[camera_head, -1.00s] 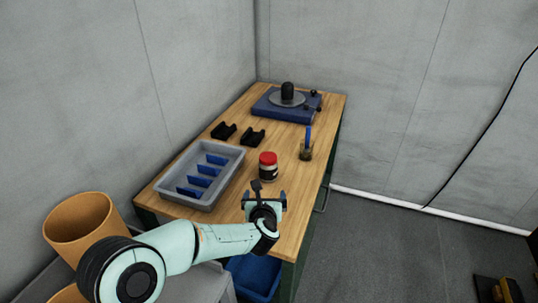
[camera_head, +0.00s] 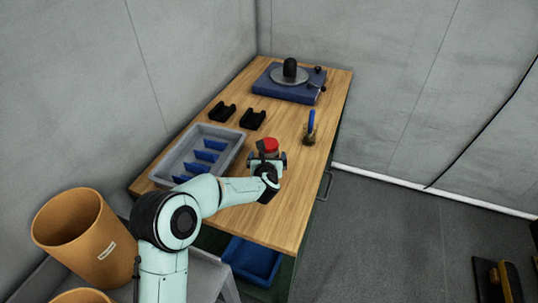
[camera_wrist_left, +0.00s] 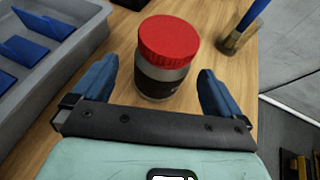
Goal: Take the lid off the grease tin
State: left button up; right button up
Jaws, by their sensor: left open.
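The grease tin (camera_wrist_left: 162,82) is a small round tin with a dark label band, upright on the wooden table. Its red lid (camera_wrist_left: 169,40) is on top; the lid also shows in the head view (camera_head: 270,145), where my gripper hides most of the tin. My left gripper (camera_wrist_left: 158,85) is open, with one blue finger on each side of the tin, low beside its body. Gaps show between the fingers and the tin. My right gripper is not in view.
A grey tray (camera_head: 228,133) with blue dividers stands left of the tin. A brush in a small holder (camera_head: 309,136) stands to the right. Two black cradles (camera_head: 253,120) and a blue turntable base (camera_head: 270,88) are farther back. The table's front right is clear.

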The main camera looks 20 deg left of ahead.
pick_arm(q)
jog(key=p+x, duration=0.2)
jog(key=x, duration=0.2)
jog(key=shift+w+d, duration=0.1)
jog(key=shift+w, duration=0.2)
jog(key=shift+w+f, duration=0.2)
jog(key=shift+w, duration=0.1)
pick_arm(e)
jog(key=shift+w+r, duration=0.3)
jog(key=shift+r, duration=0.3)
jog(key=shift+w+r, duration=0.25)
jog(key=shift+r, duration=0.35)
pick_arm(q)
jog(key=shift+s, duration=0.1)
jog(key=shift+r, duration=0.1)
jog(key=c, duration=1.3)
jog(key=shift+o, duration=0.2)
